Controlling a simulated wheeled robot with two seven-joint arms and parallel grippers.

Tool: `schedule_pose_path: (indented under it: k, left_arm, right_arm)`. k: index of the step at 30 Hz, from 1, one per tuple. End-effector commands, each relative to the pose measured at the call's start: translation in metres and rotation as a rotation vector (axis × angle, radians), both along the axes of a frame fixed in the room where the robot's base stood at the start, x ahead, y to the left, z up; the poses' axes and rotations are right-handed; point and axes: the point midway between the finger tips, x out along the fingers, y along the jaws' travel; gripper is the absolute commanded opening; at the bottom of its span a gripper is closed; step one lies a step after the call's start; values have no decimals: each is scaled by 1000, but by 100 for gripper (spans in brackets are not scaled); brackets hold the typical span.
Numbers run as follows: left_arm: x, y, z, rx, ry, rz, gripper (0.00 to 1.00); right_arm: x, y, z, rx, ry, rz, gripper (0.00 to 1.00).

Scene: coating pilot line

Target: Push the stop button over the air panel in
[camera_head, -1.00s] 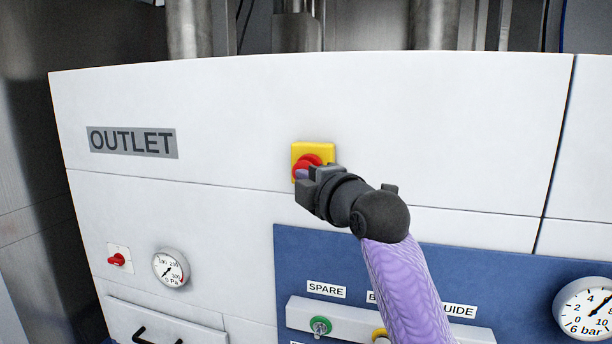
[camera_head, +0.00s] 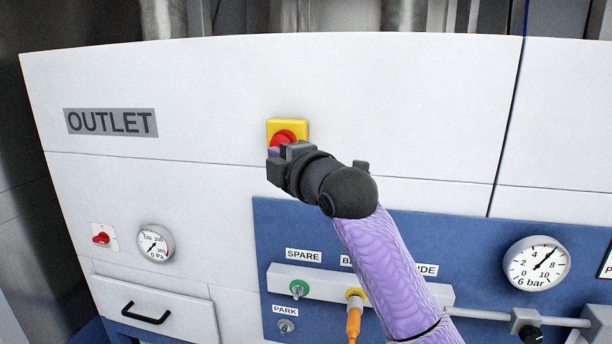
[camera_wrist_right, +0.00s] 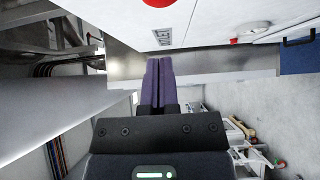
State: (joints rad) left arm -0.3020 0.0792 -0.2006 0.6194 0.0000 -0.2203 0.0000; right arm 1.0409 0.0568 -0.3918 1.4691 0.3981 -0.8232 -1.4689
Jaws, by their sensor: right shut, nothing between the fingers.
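The stop button (camera_head: 283,138) is a red mushroom head on a yellow square housing (camera_head: 289,125), on the white wall above the blue air panel (camera_head: 480,226). My right gripper (camera_head: 273,153) is just in front of its lower left part in the head view and hides some of it. In the right wrist view the button's red edge (camera_wrist_right: 158,2) shows at the top, and the purple fingers (camera_wrist_right: 159,80) are shut together with nothing between them. I cannot tell whether the gripper touches the button. My left gripper is not in view.
An OUTLET label (camera_head: 111,122) is left of the button. Below are a small red switch (camera_head: 102,238), a round gauge (camera_head: 155,243) and a drawer handle (camera_head: 146,314). The air panel carries a connector strip (camera_head: 325,285), an orange hose (camera_head: 353,320) and a bar gauge (camera_head: 537,264).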

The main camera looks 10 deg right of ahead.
Motion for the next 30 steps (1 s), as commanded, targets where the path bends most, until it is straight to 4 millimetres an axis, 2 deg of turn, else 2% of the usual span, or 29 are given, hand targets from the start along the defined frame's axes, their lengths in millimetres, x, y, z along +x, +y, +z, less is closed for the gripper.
schedule_pose_path:
  k: [1,3,9,13,18,30]
  left_arm:
    - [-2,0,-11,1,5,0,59]
    - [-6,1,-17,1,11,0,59]
    - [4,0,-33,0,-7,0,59]
    - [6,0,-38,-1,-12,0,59]
    - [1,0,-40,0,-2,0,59]
    - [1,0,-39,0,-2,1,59]
  right_arm:
    - [-8,-5,-7,-3,-4,-1,0]
    - [-20,-11,-7,-3,-4,-2,0]
    - [-56,-29,-7,-3,-4,-1,0]
    - [-72,-37,-5,-2,-1,-1,0]
    - [-81,-41,-4,-3,1,-1,0]
    - [-81,-41,-3,-2,1,0,0]
